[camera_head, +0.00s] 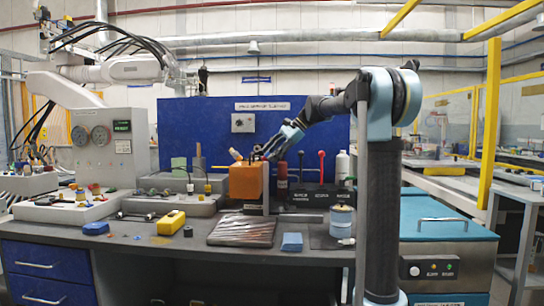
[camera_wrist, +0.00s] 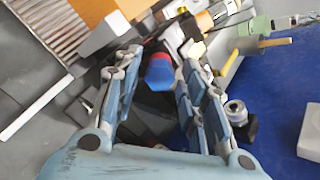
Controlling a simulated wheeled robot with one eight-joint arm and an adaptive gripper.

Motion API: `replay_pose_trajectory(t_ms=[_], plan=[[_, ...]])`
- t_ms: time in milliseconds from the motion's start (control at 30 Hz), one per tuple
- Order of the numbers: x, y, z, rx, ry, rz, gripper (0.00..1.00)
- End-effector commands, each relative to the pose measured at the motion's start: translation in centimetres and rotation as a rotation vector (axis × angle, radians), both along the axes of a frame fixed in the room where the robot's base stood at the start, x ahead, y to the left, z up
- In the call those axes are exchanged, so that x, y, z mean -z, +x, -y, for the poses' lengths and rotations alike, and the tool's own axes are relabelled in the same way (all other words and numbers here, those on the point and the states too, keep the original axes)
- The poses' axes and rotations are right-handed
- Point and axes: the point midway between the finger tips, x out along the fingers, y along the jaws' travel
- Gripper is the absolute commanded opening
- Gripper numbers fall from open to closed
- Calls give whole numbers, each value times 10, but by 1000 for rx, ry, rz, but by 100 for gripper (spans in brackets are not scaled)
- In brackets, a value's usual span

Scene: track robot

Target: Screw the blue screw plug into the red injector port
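The blue screw plug (camera_wrist: 158,71) shows in the wrist view as a small blue piece between the fingers of my gripper (camera_wrist: 162,52). My fingers are spread, with a visible gap on each side of the blue piece. In the head view my gripper (camera_head: 275,146) is tilted down beside the top of an orange block (camera_head: 246,181). The plug cannot be made out there.
A red cylinder (camera_head: 282,180) and black boxes with upright levers (camera_head: 321,166) stand right of the orange block. A ribbed dark mat (camera_head: 242,230), a blue pad (camera_head: 292,242) and a yellow case (camera_head: 171,222) lie on the grey bench. A blue panel (camera_head: 200,120) rises behind.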

Motion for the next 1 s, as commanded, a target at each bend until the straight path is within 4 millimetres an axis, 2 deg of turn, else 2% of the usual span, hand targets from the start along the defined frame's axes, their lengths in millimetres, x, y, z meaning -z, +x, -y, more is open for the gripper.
replay_pose_trajectory(t_ms=[367,1000], plan=[[0,0,0,-43,-1,42,38],[0,0,0,-509,-17,509,38]])
